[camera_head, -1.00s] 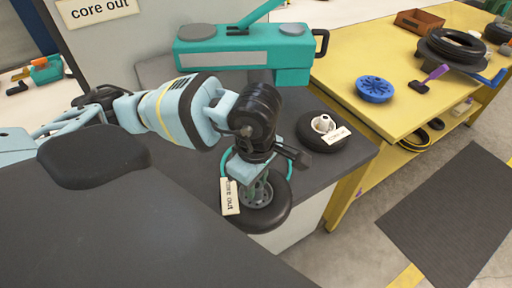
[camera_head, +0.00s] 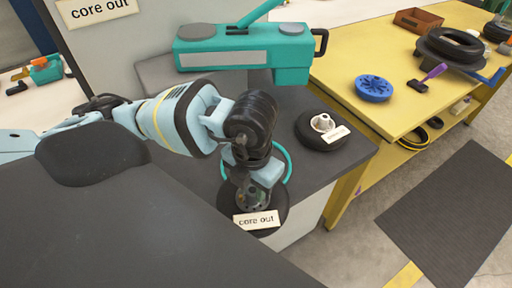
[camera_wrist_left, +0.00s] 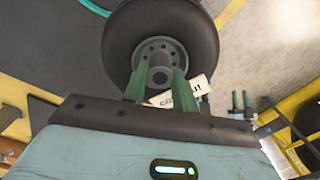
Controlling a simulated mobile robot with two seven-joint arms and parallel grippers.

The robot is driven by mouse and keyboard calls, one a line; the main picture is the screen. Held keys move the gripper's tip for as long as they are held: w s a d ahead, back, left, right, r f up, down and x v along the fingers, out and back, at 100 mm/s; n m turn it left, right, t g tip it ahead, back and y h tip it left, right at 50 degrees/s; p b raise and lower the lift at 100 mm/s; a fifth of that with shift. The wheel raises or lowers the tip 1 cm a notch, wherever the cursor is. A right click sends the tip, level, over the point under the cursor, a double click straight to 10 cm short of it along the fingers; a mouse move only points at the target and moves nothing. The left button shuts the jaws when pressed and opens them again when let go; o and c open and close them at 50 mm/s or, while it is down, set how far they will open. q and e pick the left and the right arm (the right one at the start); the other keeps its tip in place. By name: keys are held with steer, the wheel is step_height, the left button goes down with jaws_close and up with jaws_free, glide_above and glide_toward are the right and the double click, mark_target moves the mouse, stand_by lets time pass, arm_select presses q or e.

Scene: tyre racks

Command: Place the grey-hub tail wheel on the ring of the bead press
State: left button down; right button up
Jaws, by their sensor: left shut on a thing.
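The grey-hub tail wheel, a black tyre (camera_head: 281,208) with a grey drilled hub, is in the lower middle of the head view, carrying a "core out" tag (camera_head: 256,220). My left gripper (camera_head: 252,196) is shut on its hub from above. In the left wrist view, the green fingers (camera_wrist_left: 157,84) grip the grey hub (camera_wrist_left: 161,50) inside the tyre (camera_wrist_left: 125,35). A teal ring (camera_head: 288,165) shows behind the wheel, partly hidden by my gripper. I cannot tell whether wheel and ring touch.
A white-hub wheel (camera_head: 311,136) with a tag lies on the dark bench to the right. A teal machine (camera_head: 240,50) stands behind. The yellow table (camera_head: 345,60) holds a blue disc (camera_head: 373,88), a purple-handled tool (camera_head: 430,76) and tyres (camera_head: 450,47).

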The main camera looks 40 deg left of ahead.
arm_select(q)
steer(key=shift+w+a+f, duration=0.8)
steer(key=shift+w+a, duration=0.65)
steer(key=shift+w, duration=0.8)
steer(key=shift+w+a+f, duration=0.85)
steer(key=shift+w+a, duration=0.65)
steer(key=shift+w, duration=0.75)
steer(key=shift+w+a+f, duration=0.8)
steer(key=shift+w+a, duration=0.65)
steer(key=shift+w, duration=0.8)
steer(key=shift+f, duration=0.1)
steer(key=c, duration=1.5)
jaws_free()
steer(key=shift+f, duration=0.1)
steer(key=shift+c, duration=0.2)
steer(key=o, duration=0.4)
step_height(320, 180, up, 12)
steer(key=shift+r+p, duration=0.2)
steer(key=shift+p, duration=0.15)
steer(key=shift+s, duration=0.1)
